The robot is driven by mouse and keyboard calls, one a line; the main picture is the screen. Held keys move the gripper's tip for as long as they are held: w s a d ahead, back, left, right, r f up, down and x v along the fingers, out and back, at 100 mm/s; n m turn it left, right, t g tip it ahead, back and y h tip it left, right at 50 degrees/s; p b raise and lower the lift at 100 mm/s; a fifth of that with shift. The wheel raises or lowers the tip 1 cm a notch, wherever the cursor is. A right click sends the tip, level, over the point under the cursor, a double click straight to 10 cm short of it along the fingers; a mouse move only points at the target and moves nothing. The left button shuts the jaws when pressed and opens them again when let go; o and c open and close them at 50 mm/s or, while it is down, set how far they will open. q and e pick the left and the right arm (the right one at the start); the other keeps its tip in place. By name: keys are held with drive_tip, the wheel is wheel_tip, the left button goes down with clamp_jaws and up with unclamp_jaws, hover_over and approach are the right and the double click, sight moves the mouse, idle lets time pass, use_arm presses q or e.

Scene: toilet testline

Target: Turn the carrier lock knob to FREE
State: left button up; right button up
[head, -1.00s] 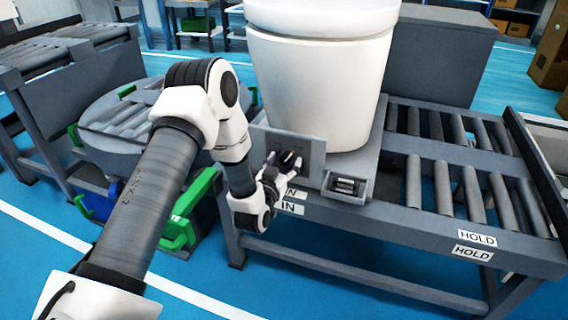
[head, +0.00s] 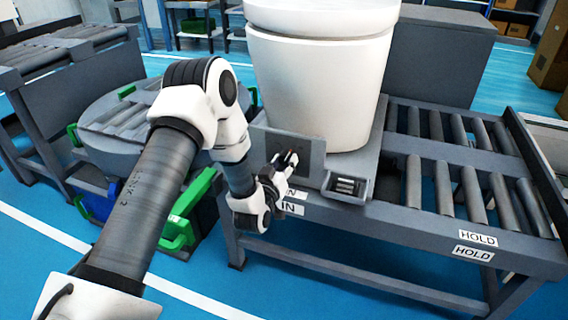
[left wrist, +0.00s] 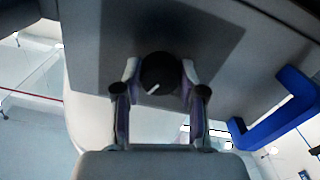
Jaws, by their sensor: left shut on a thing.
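The round dark carrier lock knob (left wrist: 160,72) sits on a grey panel in the left wrist view, with a short slanted white mark on its face. My left gripper (left wrist: 160,82) has one finger on each side of the knob and is shut on it. In the head view, the left gripper (head: 285,162) is against the grey upright panel (head: 313,158) on the carrier, and its fingers hide most of the knob. No FREE marking is readable. My right gripper is not in view.
A large white toilet (head: 320,85) stands on the carrier behind the panel. A small box with dark slots (head: 347,187) is right of the panel. The roller conveyor (head: 450,185) extends right. A round roller table (head: 140,120) stands left.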

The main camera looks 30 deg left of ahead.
use_arm(q)
drive_tip(key=n+b, duration=0.1)
drive_tip(key=n, duration=0.5)
drive_tip(key=shift+f+b, duration=0.1)
drive_tip(key=shift+b, duration=0.3)
drive_tip(key=n+b, duration=0.1)
drive_tip(key=n, duration=0.3)
drive_tip(key=shift+n+b, duration=0.7)
drive_tip(key=shift+n, duration=0.7)
drive_tip(key=o, duration=1.1)
drive_tip(key=shift+o, duration=0.2)
